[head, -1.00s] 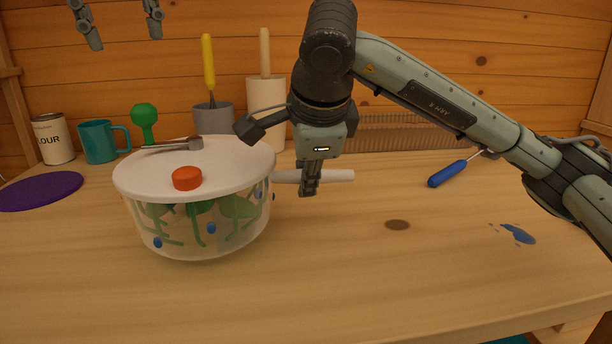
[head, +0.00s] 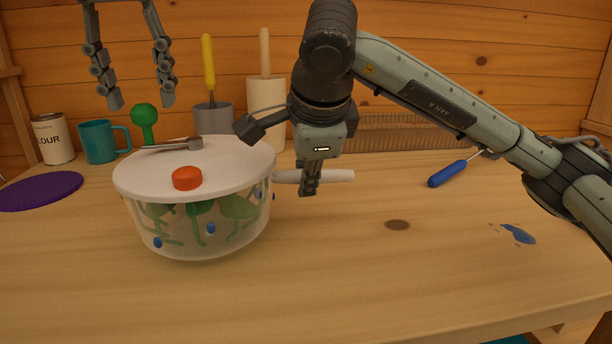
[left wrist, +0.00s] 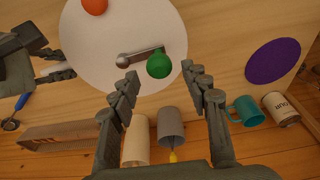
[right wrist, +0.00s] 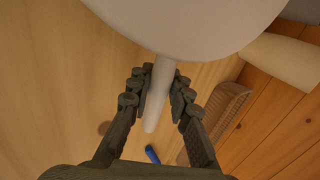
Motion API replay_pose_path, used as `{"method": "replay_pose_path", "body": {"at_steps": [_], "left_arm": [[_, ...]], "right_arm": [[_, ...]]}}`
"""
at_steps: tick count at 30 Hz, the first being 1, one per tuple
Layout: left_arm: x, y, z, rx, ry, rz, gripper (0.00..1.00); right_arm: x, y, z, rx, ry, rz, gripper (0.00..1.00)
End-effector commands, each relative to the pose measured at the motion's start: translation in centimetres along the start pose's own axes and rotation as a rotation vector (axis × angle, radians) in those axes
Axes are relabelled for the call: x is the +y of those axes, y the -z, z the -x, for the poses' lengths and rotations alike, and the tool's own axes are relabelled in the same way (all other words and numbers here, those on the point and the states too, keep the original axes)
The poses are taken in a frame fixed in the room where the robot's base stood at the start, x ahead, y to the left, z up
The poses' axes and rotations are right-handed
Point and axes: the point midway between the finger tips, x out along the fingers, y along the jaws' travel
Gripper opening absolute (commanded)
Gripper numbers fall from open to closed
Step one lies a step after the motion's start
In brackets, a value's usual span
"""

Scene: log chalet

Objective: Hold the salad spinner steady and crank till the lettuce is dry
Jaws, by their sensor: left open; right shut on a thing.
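The salad spinner has a clear bowl (head: 185,238) and a white lid (head: 230,165) with an orange button (head: 187,178). Green lettuce (head: 238,209) and blue drops show through its wall. A grey crank arm (head: 170,146) ends in an upright green knob (head: 143,114), also in the left wrist view (left wrist: 159,66). My left gripper (head: 141,100) is open above the knob, with its fingers to either side and not visibly touching it. My right gripper (right wrist: 158,82) is shut on the spinner's white side handle (right wrist: 151,112), which also shows in the head view (head: 340,176).
Behind the spinner stand a teal mug (head: 98,142), a flour can (head: 53,138), a grey pot (head: 214,120) with a yellow-handled tool and a white canister (head: 266,95). A purple disc (head: 40,191) lies left. A blue-handled tool (head: 447,174) lies right.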

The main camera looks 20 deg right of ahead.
Motion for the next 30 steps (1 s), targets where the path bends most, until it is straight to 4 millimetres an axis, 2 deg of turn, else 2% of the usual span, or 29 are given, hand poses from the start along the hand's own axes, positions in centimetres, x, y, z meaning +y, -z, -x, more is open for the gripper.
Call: {"method": "replay_pose_path", "body": {"at_steps": [3,7,18,27,30], "left_arm": [[0.0,-0.2,-1.3,-0.001,-0.001,0.001,0.47],[0.0,-0.4,-2.1,0.0,0.0,0.001,0.47],[0.0,-0.5,-2.5,0.001,0.0,0.001,0.47],[0.0,-0.5,-2.5,0.001,0.0,0.001,0.11],[0.0,-0.5,-2.5,0.001,0.0,0.001,0.1]], "right_arm": [[0.0,0.0,0.0,0.0,0.001,0.0,0.0],[0.0,0.0,0.0,0.0,0.001,0.0,0.0],[0.0,0.0,0.0,0.0,0.001,0.0,0.0],[0.0,0.0,0.0,0.0,0.001,0.0,0.0],[0.0,0.0,0.0,0.0,0.001,0.0,0.0]]}}
